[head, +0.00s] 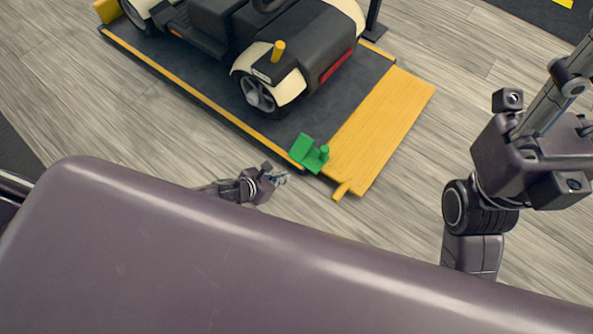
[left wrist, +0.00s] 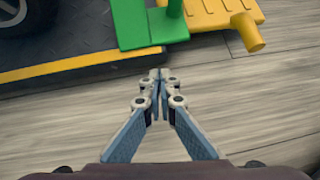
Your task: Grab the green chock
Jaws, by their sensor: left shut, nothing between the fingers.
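The green chock (head: 306,151) sits at the near edge of the dark platform, beside the yellow ramp, in the head view. In the left wrist view the green chock (left wrist: 133,24) is at the top, cut off by the frame edge. My left gripper (head: 282,177) is shut and empty, low and to the left of the chock in the head view. In the left wrist view its fingertips (left wrist: 159,76) meet just below the chock, with a gap of floor between. My right arm shows at the right of the head view, but its gripper is out of frame.
A black and cream scooter (head: 270,60) stands on the dark platform (head: 215,95), one wheel near the chock. The yellow ramp (head: 385,125) slopes off to the right, with a short yellow peg (head: 341,190) at its near corner. Wood floor in front is clear.

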